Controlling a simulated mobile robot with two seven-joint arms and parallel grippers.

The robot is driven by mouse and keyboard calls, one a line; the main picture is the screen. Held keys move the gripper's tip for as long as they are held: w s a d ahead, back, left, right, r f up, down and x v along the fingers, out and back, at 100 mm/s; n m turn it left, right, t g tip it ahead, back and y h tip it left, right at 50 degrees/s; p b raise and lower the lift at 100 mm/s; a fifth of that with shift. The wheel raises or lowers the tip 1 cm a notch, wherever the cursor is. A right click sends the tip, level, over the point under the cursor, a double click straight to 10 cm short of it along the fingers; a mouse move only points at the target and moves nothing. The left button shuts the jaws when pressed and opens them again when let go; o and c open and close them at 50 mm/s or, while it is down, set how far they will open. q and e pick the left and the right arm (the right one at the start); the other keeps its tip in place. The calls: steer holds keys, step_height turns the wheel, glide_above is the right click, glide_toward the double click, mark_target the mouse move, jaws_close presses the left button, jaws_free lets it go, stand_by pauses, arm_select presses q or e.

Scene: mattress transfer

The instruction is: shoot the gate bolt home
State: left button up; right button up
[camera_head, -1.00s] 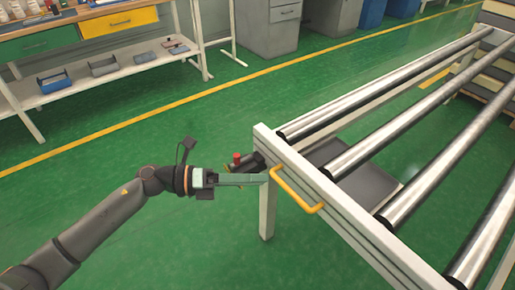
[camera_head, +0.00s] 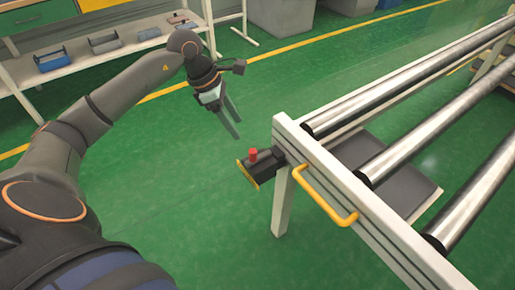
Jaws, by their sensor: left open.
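The gate bolt (camera_head: 262,168) is a dark block at the near left corner of the roller frame, beside the top of its leg. A red knob (camera_head: 253,154) stands up on it, and a yellow edge shows at its outer lower end. I cannot tell the bolt's position inside the block. My left gripper (camera_head: 236,129) is open and empty, above and a little left of the knob, with its fingers angled down to the right. It appears clear of the bolt. My right gripper is not in view.
A yellow handle (camera_head: 326,200) juts from the end of the roller frame (camera_head: 375,210). Steel rollers (camera_head: 400,84) run across it to the right. A bench with blue and grey bins (camera_head: 51,59) stands at the back left. Green floor is free between bench and frame.

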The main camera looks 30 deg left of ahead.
mark_target(253, 151)
arm_select(q)
steer(key=b+x, duration=0.1)
steer(key=x, duration=1.1)
steer(key=shift+d+r, duration=0.1)
jaws_close()
stand_by(1.0)
